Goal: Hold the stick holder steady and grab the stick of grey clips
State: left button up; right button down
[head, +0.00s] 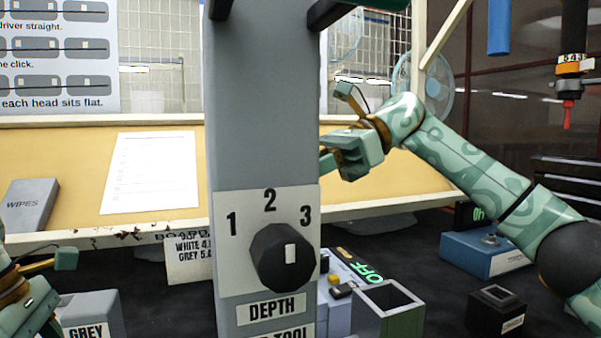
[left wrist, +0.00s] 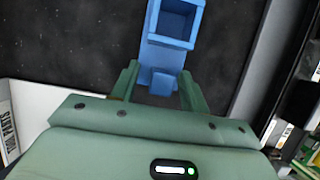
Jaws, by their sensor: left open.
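In the left wrist view a blue square-mouthed holder (left wrist: 172,48) with a small tab stands just ahead of my left gripper (left wrist: 159,72). The gripper is open, with the tab between its fingers; contact cannot be told. In the head view my left arm shows at the lower left edge, beside a grey box (head: 92,312) labelled GREY; I cannot tell whether this is the same holder. My right gripper (head: 328,160) points left, its tips partly behind the grey column, so its jaws cannot be judged. I cannot make out a stick of grey clips.
A grey column (head: 262,120) with a DEPTH dial (head: 283,257) blocks the middle. An open square box (head: 388,300) and a small dark block (head: 495,310) stand right of it. A blue device (head: 485,253) lies farther right. A driver (head: 571,60) hangs at upper right.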

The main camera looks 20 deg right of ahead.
pick_arm(q)
jog(key=v, duration=1.1)
jog(key=shift+a+r, duration=0.25)
jog(key=shift+r, duration=0.1)
jog(key=shift+f, duration=0.1)
jog(key=x, duration=1.1)
jog(key=shift+d+f, duration=0.2)
jog(key=shift+f, duration=0.15)
pick_arm(e)
jog(key=a+f+y, duration=0.2)
jog(key=a+y, duration=0.1)
jog(key=a, duration=1.1)
jog(key=shift+a+y, duration=0.25)
jog(key=shift+y, duration=0.05)
